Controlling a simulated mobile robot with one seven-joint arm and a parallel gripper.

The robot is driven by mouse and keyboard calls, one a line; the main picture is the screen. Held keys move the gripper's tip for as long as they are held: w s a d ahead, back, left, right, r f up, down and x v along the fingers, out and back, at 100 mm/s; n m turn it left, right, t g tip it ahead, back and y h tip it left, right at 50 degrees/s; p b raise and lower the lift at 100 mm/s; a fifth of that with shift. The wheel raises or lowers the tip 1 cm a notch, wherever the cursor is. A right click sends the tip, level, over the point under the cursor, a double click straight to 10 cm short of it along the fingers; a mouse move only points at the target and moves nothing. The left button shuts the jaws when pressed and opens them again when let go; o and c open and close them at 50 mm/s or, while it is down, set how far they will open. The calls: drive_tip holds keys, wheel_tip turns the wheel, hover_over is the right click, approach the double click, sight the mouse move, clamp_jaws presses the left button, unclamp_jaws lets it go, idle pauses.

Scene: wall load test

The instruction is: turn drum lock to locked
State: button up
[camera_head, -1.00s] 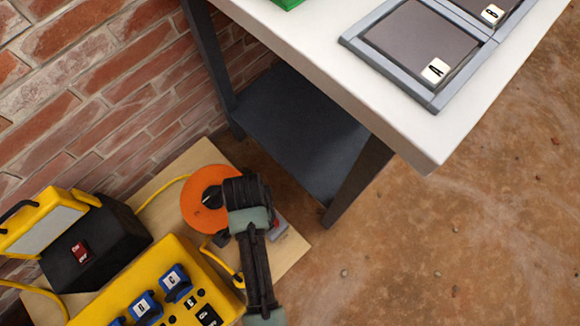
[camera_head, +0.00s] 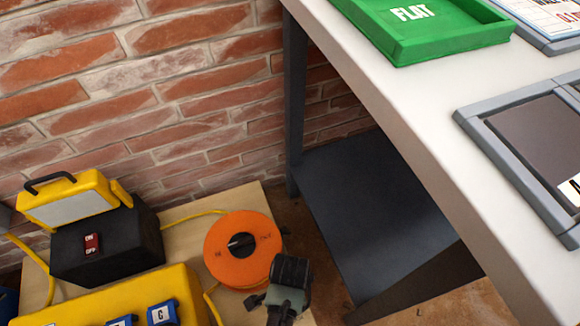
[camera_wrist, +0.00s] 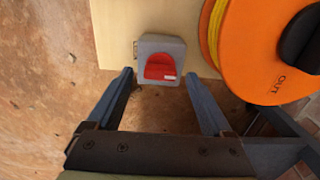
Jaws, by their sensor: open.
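A small grey box with a red knob (camera_wrist: 160,67) sits on the board beside the orange drum (camera_wrist: 258,60) in the wrist view. It looks like the drum lock; a small white label shows at the knob's lower right, too small to read. The orange drum (camera_head: 243,248) has a black centre knob and markings on its face in the head view. My gripper (camera_wrist: 157,76) is open, its two fingers at either side of the grey box in the picture, holding nothing. I cannot tell how far off they are. In the head view my arm's end hides the box.
A yellow unit (camera_head: 120,300) with blue switches and a black box (camera_head: 105,245) with a yellow lamp stand left of the drum. A white table (camera_head: 420,120) with a green tray (camera_head: 425,35) is at right, a dark shelf (camera_head: 370,205) beneath it. A brick wall (camera_head: 150,90) stands behind.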

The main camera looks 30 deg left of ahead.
drive_tip(key=shift+f, duration=0.45)
clamp_jaws()
